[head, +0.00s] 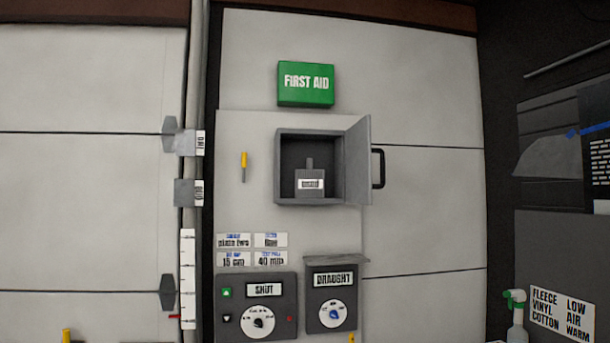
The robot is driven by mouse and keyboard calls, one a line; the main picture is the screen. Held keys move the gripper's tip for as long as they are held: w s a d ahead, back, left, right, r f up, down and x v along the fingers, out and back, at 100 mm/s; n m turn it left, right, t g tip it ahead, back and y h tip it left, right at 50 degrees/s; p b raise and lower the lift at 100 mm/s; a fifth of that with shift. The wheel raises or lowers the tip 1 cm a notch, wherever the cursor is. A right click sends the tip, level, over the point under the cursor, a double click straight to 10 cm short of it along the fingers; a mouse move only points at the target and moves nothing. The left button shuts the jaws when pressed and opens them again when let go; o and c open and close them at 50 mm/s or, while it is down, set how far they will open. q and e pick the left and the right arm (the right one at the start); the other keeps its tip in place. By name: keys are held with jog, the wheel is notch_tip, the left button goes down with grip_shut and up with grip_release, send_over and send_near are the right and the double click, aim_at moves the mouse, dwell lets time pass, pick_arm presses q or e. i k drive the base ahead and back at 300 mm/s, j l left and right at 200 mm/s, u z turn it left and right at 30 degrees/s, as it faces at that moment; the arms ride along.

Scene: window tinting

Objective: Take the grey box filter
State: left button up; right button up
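A small grey box filter (310,187) with a white label and a short upright tab on top stands inside an open grey wall cabinet (278,168). The label's lettering is too small to read. The cabinet door (357,160) is swung open to the right and has a black handle (378,168). The space around the filter in the cabinet looks empty. Neither of my grippers shows in the head view.
A green first aid box (306,84) is mounted above the cabinet. A yellow-handled tool (244,167) hangs to its left. Below are a SHUT dial box (257,306) and a DRAUGHT dial box (332,297). A spray bottle (516,316) stands lower right.

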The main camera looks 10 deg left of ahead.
aim_at(309, 182)
jog(key=i+j, duration=0.15)
jog(key=j, duration=0.25)
jog(key=i+j+z, duration=0.1)
jog(key=j, duration=0.25)
jog(key=i+j+z, duration=0.1)
jog(key=j, duration=0.3)
jog(key=i, duration=0.1)
